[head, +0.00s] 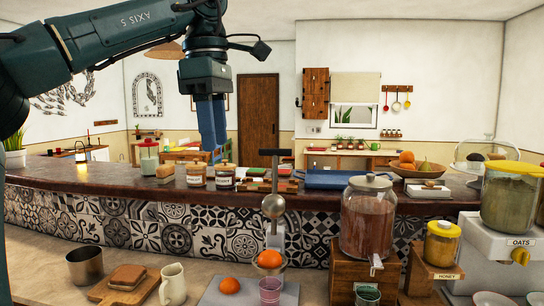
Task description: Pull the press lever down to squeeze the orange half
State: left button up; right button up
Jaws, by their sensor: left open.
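The citrus press stands on a grey base (206,298) at the front centre. Its press lever (275,170) rises upright with a dark crossbar handle on top. A round metal press head (273,205) hangs above an orange half (270,259) in the press bowl, with a clear gap between them. A pink ribbed cup (270,288) stands below the bowl. A second orange piece (229,286) lies on the base to the left. My left gripper (214,148) points down, open and empty, in the air left of the lever handle and apart from it. My right gripper is out of view.
A metal cup (85,266), bread on a wooden board (103,293) and a cream pitcher (173,284) stand left of the press. A large brown jar (367,220) with a tap stands close on the right. A raised tiled counter (140,224) with jars runs behind.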

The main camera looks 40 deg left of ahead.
aim_at(274, 206)
jog(key=i+j, duration=0.95)
jog(key=i, duration=0.2)
